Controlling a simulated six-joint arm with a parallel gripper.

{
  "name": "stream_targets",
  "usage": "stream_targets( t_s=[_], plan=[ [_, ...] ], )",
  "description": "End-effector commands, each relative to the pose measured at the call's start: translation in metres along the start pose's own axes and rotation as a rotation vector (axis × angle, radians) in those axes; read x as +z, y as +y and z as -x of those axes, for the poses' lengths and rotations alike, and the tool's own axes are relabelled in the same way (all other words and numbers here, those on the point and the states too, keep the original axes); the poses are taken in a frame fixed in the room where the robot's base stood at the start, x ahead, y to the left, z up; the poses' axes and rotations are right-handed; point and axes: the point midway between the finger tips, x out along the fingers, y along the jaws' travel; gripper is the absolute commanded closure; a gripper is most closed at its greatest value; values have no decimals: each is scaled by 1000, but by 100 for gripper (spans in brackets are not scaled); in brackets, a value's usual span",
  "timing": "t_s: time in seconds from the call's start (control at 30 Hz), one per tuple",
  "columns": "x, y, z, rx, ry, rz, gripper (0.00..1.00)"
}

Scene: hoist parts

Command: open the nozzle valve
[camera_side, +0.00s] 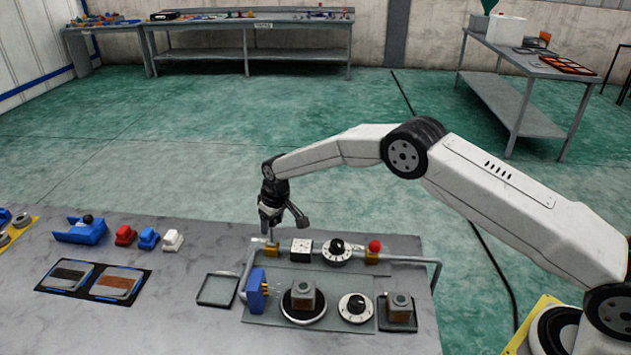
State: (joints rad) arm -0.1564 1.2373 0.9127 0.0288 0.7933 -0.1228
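My gripper (270,232) points down at the back left of the fixture on the table. Its fingers are dark and small here, and I cannot tell whether they are open or shut. Directly below the fingertips is a small yellow block (272,250) on the grey pipe (405,259), which looks like a valve. The fingers are at or just above its top; contact is unclear. A blue nozzle block (257,289) with thin yellow tips stands at the fixture's left, facing a grey block (303,298) on a round turntable. The valve's handle position is not readable.
Behind the turntable are a white box (301,249), a black-and-white dial (337,250) and a red button (375,246) on a yellow base. Another dial (355,307) and a second grey block (399,304) are at right. An empty black-rimmed tray (218,289) lies left.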

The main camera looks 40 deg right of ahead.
Motion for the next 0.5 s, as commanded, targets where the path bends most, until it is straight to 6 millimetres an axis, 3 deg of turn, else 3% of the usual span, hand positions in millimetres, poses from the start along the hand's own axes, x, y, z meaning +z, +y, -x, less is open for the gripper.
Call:
stream_targets(
  t_s=[0.1, 0.17, 0.5],
  plan=[
    [-1, 3, -1, 0, 0, 0, 38],
    [-2, 3, -1, 0, 0, 1, 29],
    [-2, 2, 1, 0, 1, 1, 29]
  ],
)
